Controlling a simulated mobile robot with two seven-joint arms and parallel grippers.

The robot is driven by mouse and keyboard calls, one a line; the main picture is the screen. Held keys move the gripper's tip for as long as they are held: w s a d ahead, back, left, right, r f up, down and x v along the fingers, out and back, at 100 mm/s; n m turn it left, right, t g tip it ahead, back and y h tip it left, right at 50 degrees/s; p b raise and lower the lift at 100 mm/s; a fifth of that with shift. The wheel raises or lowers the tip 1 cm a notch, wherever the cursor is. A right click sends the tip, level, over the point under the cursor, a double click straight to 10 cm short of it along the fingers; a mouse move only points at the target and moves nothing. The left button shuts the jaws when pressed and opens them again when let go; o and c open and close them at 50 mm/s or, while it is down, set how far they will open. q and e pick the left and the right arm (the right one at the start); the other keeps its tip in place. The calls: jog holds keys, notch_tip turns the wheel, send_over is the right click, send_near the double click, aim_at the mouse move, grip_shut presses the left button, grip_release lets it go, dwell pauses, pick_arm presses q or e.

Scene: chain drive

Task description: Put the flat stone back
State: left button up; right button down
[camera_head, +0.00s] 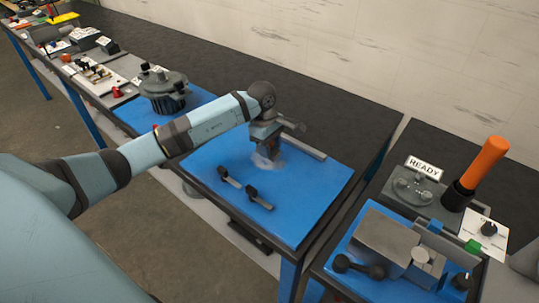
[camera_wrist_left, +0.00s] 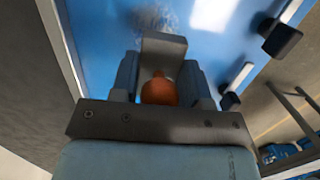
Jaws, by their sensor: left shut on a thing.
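My left gripper (camera_head: 266,150) points down over the blue mat (camera_head: 318,205). In the left wrist view its two fingers (camera_wrist_left: 160,78) are closed on a grey block with an orange-brown knob, which I take to be the flat stone (camera_wrist_left: 164,46). The stone lies between the fingers, its far end sticking out past them. In the head view the gripper mostly hides it, and I cannot tell whether it touches the mat. A pale smear (camera_head: 264,163) marks the mat right by the gripper; it also shows in the left wrist view (camera_wrist_left: 155,17).
A long grey bar (camera_head: 305,148) lies behind the gripper. Two short bars with black knobs (camera_head: 230,177) (camera_head: 259,198) lie in front. A dark round housing (camera_head: 163,92) stands left. The right table holds a READY sign (camera_head: 424,167) and an orange handle (camera_head: 484,162). The mat's right part is clear.

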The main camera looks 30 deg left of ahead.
aim_at(269, 164)
pick_arm(q)
notch_tip(269, 164, down, 4)
jog(key=shift+f, duration=0.2)
jog(key=o, duration=0.9)
jog(key=shift+r, duration=0.1)
jog(key=shift+r, duration=0.1)
jog(key=shift+r, duration=0.25)
jog(key=r, duration=0.3)
jog(key=a+r, duration=0.1)
jog(key=r, duration=0.3)
jog(key=r+b, duration=0.1)
jog(key=r, duration=0.3)
jog(key=shift+a+r, duration=0.25)
jog(key=shift+a, duration=0.1)
